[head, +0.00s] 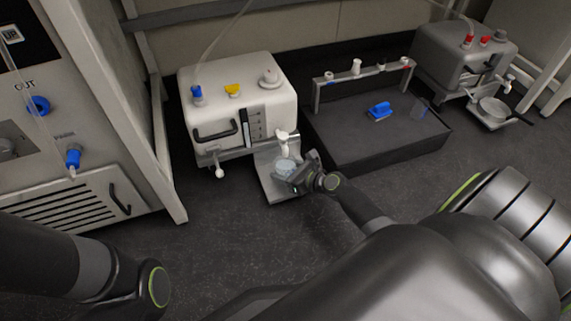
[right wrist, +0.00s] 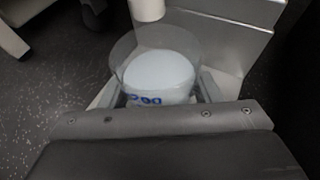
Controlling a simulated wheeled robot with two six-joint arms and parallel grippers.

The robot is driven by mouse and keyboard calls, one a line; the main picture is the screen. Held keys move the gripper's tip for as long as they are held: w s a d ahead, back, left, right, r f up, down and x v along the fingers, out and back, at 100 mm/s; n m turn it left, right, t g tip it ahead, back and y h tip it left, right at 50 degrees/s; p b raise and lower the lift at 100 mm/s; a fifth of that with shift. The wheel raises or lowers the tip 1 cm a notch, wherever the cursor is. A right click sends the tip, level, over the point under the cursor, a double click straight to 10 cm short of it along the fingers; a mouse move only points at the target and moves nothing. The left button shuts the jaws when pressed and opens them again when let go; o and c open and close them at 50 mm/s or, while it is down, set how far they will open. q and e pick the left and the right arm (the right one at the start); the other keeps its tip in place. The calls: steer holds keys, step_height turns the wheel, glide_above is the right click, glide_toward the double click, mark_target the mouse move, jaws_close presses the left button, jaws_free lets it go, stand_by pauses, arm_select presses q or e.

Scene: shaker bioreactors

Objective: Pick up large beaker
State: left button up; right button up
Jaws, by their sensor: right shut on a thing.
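The large beaker (head: 284,166) is clear glass with pale contents. It is at the metal shelf under the spout of the white tank unit. My right gripper (head: 297,177) is shut on it. In the right wrist view the beaker (right wrist: 155,72) is between the fingers (right wrist: 158,90), its rim just below the white spout (right wrist: 147,9), and blue lettering shows on its side. I cannot tell whether its base touches the shelf. The left arm shows at lower left, but its gripper is out of view.
The white tank unit (head: 240,95) stands behind the beaker. A black tray (head: 375,145) to its right holds a blue item (head: 379,110) and a rack (head: 358,72). A grey tank unit (head: 455,55) is at far right. A grey cabinet (head: 85,130) is at left.

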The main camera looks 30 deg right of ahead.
steer(key=shift+c, duration=1.3)
steer(key=shift+r, duration=0.15)
steer(key=shift+r+p, duration=0.7)
steer(key=shift+p, duration=0.25)
steer(key=s+d, duration=0.1)
steer(key=s, duration=0.4)
steer(key=s+d, duration=0.2)
steer(key=s, duration=0.3)
steer(key=s+d+p, duration=0.1)
steer(key=s, duration=0.4)
steer(key=shift+s+d+f, duration=0.1)
steer(key=shift+s+d, duration=0.45)
steer(key=shift+s, duration=0.55)
